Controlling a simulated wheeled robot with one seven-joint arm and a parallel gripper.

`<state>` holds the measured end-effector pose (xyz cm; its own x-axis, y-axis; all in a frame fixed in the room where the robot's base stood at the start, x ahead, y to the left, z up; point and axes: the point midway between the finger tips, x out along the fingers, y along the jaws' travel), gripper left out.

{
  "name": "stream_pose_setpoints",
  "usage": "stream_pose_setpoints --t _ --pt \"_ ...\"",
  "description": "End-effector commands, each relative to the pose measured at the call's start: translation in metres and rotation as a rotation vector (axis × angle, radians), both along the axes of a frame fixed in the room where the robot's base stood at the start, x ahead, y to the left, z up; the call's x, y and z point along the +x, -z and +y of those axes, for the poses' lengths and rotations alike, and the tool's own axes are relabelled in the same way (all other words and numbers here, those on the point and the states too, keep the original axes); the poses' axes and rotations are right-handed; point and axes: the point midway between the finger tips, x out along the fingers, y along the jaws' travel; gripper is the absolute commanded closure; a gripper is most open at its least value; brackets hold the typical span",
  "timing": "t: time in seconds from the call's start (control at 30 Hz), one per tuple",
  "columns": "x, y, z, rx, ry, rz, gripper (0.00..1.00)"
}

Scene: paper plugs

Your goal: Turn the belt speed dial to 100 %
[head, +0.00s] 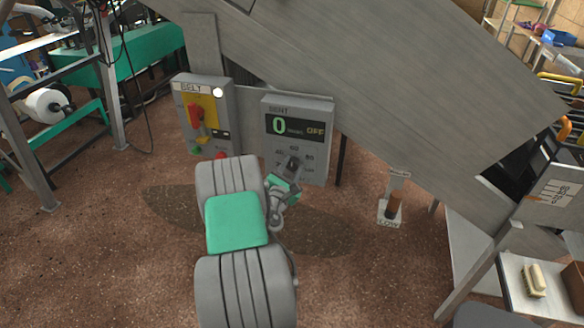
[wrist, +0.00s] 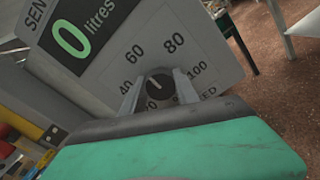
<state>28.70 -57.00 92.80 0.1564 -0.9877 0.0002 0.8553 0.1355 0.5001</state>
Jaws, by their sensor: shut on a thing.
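The belt speed dial (wrist: 159,84) is a dark round knob on a grey panel (wrist: 110,45), with numbers from 20 to 100 around it. A short light mark on it seems to point up and left, roughly toward the 60; its exact setting is hard to read. My gripper (wrist: 158,92) has one finger on each side of the knob and is shut on it. In the head view my gripper (head: 291,170) is at the lower part of the same panel (head: 315,115), and hides some numbers. The panel's display (head: 293,128) reads 0 litres and OFF.
A grey BELT box (head: 221,110) with a red switch on a yellow plate stands left of the panel. A large sloping grey chute (head: 380,90) rises behind. A small lever marked LOW (head: 392,208) stands to the right. Brown floor lies open below.

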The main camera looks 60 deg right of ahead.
Motion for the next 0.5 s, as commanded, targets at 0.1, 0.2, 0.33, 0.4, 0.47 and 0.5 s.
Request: stream_pose_setpoints --t 0.1,0.2,0.33,0.4,0.47,0.5 --pt "-0.0003 0.0002 0.0001 0.0 0.001 0.0 0.88" --pt "-0.0004 0.0002 0.0 0.0 0.001 0.0 0.96" --pt "-0.0004 0.0003 0.0 0.0 0.001 0.0 1.0" --pt "-0.0004 0.0003 0.0 0.001 0.001 -0.001 1.0" --pt "-0.0006 0.0004 0.0 0.001 0.001 -0.005 1.0" --pt "-0.0006 0.0006 0.0 0.002 0.001 -0.009 1.0"
